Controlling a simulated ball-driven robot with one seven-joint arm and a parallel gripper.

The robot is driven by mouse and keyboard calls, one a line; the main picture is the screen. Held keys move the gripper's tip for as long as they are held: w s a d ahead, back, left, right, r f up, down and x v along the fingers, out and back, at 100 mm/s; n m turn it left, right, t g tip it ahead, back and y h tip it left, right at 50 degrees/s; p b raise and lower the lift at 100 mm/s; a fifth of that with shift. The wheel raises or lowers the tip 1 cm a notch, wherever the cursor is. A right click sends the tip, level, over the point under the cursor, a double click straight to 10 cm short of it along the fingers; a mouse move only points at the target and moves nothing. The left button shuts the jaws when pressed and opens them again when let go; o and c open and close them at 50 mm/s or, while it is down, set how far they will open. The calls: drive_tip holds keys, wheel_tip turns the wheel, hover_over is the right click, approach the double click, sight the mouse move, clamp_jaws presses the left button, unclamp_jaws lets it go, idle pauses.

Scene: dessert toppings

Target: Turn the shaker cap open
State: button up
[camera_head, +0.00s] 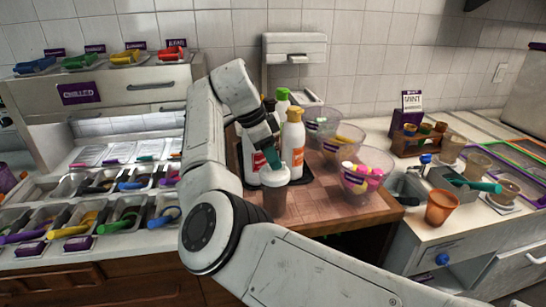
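The shaker (275,199) stands upright near the front of the brown wooden board, with a white cap (274,176) on a grey-brown body. My gripper (274,162) points down over the cap, its teal fingertips at or just above the cap's top. Whether the fingers touch the cap or are closed on it cannot be made out at this size. My white arm comes in from the lower right, bends at the left and reaches over to the shaker.
White squeeze bottles (293,142) stand close behind the shaker. Clear bowls, one with pink and yellow pieces (366,176), are at the board's right. An orange cup (440,207) is on the right counter. Topping bins with coloured scoops (120,222) fill the left.

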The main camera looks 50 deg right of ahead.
drive_tip(key=shift+s+d+f, duration=0.15)
drive_tip(key=shift+d+f, duration=0.05)
drive_tip(key=shift+f, duration=0.3)
clamp_jaws()
